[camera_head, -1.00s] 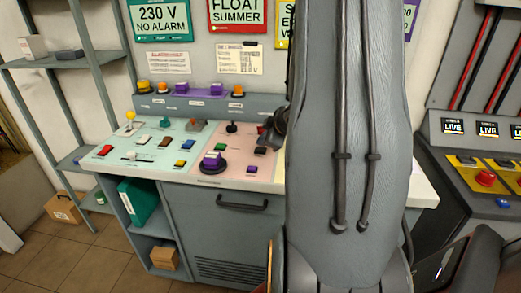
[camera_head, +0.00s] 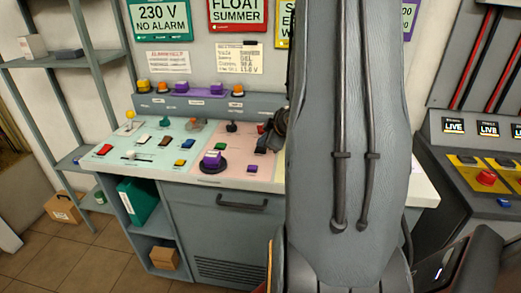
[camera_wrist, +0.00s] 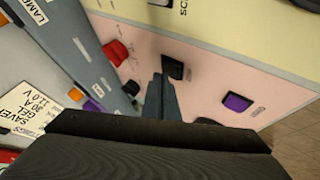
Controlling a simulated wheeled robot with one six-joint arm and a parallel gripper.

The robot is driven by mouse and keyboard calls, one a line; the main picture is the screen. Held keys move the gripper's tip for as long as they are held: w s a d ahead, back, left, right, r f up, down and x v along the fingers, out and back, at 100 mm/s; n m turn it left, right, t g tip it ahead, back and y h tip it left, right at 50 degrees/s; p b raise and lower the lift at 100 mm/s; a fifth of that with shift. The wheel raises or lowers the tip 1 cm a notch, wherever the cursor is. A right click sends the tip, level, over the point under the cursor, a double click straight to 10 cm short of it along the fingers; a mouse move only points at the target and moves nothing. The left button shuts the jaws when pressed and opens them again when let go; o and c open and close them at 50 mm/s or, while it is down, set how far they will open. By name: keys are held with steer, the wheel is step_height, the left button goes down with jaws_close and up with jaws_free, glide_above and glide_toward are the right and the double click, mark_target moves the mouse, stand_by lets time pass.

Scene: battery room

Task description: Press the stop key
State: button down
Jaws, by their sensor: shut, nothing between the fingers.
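The control desk has a pink panel (camera_head: 232,177) with several keys. In the wrist view, a black key (camera_wrist: 172,68), a red key (camera_wrist: 115,52) and a purple key (camera_wrist: 237,102) sit on this panel. Their labels are too small to read, so I cannot tell which is the stop key. My gripper (camera_wrist: 161,82) is shut and empty, with its tips close beside the black key; I cannot tell whether they touch it. In the head view my gripper is mostly hidden behind my arm, above the panel's right part.
A purple knob on a dark round base (camera_head: 212,161) and a black joystick (camera_head: 232,127) stand on the panel's left part. A raised grey ledge (camera_head: 160,102) with lamps runs along the back. Another console with a red button (camera_head: 486,177) is at right.

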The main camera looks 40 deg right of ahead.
mark_target(263, 150)
steer(key=shift+f, duration=0.45)
stand_by(0.8)
steer(key=shift+r, duration=0.1)
steer(key=shift+r+p, duration=0.7)
steer(key=shift+r, duration=0.1)
step_height(263, 150, up, 5)
steer(key=p, duration=0.5)
stand_by(0.9)
